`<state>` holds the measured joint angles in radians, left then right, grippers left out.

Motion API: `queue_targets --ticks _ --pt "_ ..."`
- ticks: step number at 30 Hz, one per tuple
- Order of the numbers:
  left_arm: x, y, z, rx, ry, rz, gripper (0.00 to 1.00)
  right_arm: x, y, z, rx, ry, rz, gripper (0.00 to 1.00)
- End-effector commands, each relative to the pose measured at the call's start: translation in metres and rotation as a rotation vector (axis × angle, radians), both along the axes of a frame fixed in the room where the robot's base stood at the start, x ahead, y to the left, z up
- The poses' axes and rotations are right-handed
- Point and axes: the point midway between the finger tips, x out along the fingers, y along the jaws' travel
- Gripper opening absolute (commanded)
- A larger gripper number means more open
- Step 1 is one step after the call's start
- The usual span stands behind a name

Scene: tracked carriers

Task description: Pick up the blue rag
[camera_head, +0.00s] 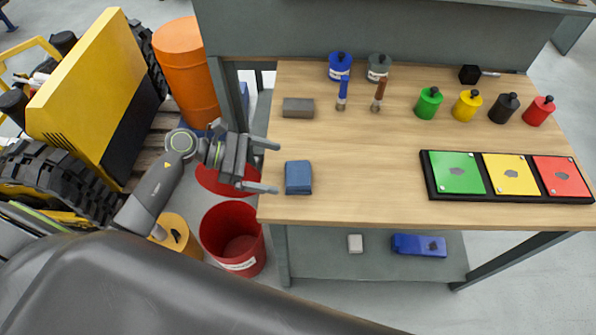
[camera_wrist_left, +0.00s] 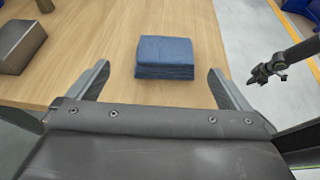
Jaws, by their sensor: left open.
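The blue rag (camera_head: 298,177) is a folded, flat block lying near the left front corner of the wooden tabletop. It also shows in the left wrist view (camera_wrist_left: 165,57), ahead of the gripper and between the lines of its two fingers. My left gripper (camera_head: 270,166) is open and empty at the left edge of the table, just left of the rag. Its fingers point towards the rag and do not appear to touch it. In the left wrist view the open fingers (camera_wrist_left: 158,82) show at both sides. My right gripper is not visible in the head view.
A grey-brown block (camera_head: 298,108) lies behind the rag. A black tray (camera_head: 430,180) with green, yellow and red panels is at the right. Red bucket (camera_head: 232,240) stands below the table's left edge. The tabletop middle is clear.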

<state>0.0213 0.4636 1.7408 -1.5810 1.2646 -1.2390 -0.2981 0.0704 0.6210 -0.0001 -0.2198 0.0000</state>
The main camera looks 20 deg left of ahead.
Motion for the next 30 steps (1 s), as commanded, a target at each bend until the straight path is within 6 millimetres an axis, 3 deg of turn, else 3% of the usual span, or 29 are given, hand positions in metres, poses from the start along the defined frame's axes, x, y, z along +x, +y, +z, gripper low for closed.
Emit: queue_targets --ticks 3,13,21,30 --pt "0.005 -0.014 -0.003 -0.004 0.0 0.001 1.0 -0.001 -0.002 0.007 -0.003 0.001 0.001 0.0" --pt "0.009 -0.031 -0.008 -0.004 0.0 0.001 1.0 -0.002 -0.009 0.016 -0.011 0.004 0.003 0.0" --pt "0.014 -0.064 -0.017 -0.005 0.001 0.001 1.0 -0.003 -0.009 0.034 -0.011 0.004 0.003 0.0" --pt "0.017 -0.073 -0.024 0.0 0.0 0.0 1.0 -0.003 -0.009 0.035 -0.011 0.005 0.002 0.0"
